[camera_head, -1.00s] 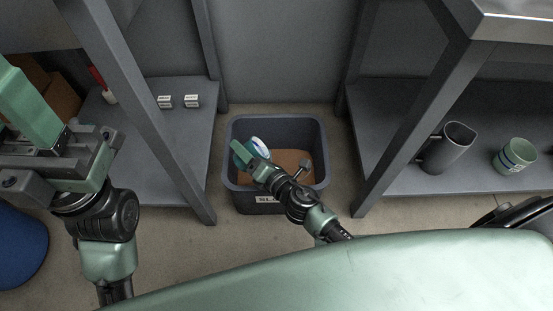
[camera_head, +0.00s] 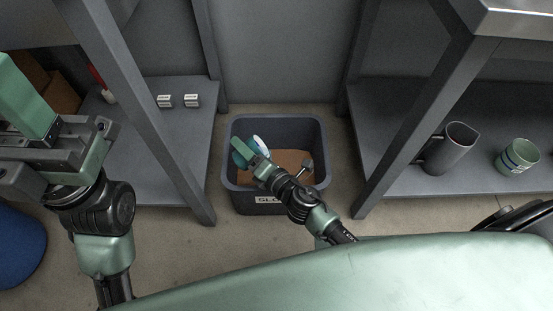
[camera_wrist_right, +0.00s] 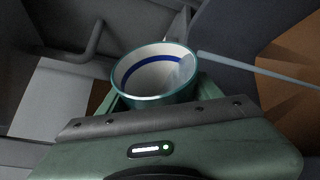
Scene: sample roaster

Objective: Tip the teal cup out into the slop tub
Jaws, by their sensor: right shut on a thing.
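The teal cup (camera_head: 261,141) is in my right gripper (camera_head: 256,157), over the back left part of the slop tub. It is tilted. In the right wrist view the cup (camera_wrist_right: 152,100) shows a teal rim and a white inside with a blue band, and the right gripper (camera_wrist_right: 155,110) is shut around it. A thin pale streak runs from its lip to the right; it looks like liquid, but I cannot be sure. The dark grey slop tub (camera_head: 320,140) has brown contents and a partly hidden label. My left gripper (camera_head: 60,150) is at the far left, its jaws unclear.
Grey shelf legs stand close on both sides of the tub. On the right shelf are a grey pitcher (camera_head: 455,148) and a green striped cup (camera_head: 518,157). Two small white boxes (camera_head: 178,101) sit on the left shelf. A blue bin (camera_head: 18,248) stands at lower left.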

